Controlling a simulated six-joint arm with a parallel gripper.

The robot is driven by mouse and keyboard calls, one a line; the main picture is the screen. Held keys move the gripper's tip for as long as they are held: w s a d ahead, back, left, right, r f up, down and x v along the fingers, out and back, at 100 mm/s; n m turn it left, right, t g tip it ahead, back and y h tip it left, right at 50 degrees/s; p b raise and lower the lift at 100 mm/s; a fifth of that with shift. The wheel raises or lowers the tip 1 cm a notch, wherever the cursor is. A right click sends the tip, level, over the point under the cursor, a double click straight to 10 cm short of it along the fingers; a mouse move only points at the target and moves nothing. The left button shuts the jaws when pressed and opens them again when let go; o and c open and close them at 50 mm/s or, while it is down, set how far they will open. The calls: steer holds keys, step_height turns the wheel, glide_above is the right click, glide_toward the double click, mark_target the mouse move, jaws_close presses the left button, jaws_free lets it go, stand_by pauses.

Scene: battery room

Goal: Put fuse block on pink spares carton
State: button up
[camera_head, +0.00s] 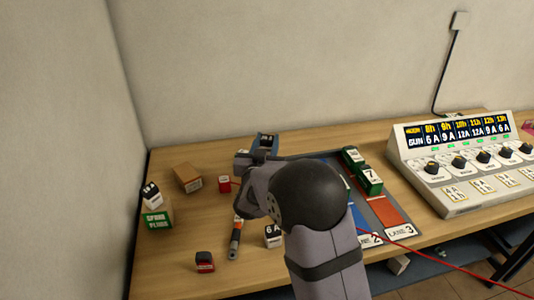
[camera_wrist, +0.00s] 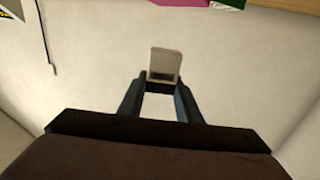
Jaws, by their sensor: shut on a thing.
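My gripper (camera_wrist: 162,92) is shut on a small pale block with a dark band (camera_wrist: 165,62), which sits between the fingertips in the wrist view, with bare wall behind it. I take it to be the fuse block. In the head view my dark arm covers the middle of the table, and the gripper and held block are hard to make out there. A pink surface (camera_wrist: 183,2) shows at the top edge of the wrist view, apart from the held block; it may be the pink spares carton.
A green carton (camera_head: 156,218) with a block on top stands at the left. A brown box (camera_head: 187,179), small red blocks (camera_head: 205,261) and a white block (camera_head: 273,236) are loose on the table. Green blocks (camera_head: 369,179) stand in coloured lanes. A console (camera_head: 462,165) fills the right.

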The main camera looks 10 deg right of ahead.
steer(key=shift+f, duration=1.95)
steer(key=shift+f, duration=0.1)
steer(key=shift+f+b, duration=0.3)
steer(key=shift+f, duration=0.05)
steer(key=shift+f, duration=0.15)
steer(key=o, duration=1.1)
